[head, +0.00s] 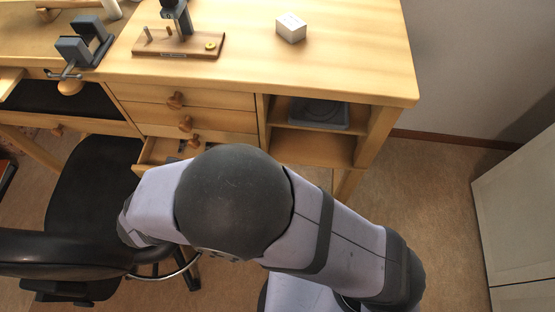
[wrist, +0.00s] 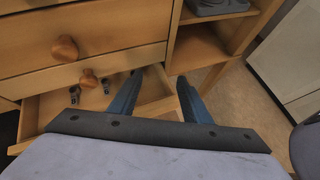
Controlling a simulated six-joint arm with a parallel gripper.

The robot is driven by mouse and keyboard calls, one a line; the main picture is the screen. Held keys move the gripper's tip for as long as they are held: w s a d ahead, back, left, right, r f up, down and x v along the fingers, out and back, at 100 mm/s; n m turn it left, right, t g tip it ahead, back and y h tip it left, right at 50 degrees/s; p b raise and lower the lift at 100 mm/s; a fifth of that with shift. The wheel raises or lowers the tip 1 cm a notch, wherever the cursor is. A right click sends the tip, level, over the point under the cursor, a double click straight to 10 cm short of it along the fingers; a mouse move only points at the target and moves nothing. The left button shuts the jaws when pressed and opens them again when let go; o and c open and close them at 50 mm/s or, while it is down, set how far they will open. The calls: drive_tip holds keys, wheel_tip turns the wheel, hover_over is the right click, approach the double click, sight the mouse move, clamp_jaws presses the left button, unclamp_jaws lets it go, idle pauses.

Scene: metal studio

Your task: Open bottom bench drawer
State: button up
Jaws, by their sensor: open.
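The bench (head: 330,70) is light wood with a stack of drawers that have round wooden knobs. The lowest visible drawer (head: 152,150) is pulled out, with its inside showing; my arm hides most of it in the head view. In the wrist view this open drawer (wrist: 50,103) has small dark items inside, and its front is largely hidden by my gripper. My gripper (wrist: 160,75) is open, its two blue-grey fingers apart over the right part of the drawer. I see nothing between them, and contact cannot be told. The drawers above (head: 215,118) are shut.
A black chair (head: 90,190) stands close at the left of the drawers. Open shelves (head: 310,148) are right of them, one holding a dark grey object (head: 318,113). A white cabinet (head: 520,210) stands at the right. The floor (head: 435,190) between is clear.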

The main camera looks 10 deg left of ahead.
drive_tip(key=w+d+r+m+g+h+p, duration=0.1)
drive_tip(key=d+m+g, duration=0.3)
drive_tip(key=d, duration=0.8)
drive_tip(key=shift+r+m+g+h, duration=0.4)
drive_tip(key=shift+r+m+h, duration=0.15)
drive_tip(key=shift+m, duration=0.45)
drive_tip(key=shift+d, duration=0.1)
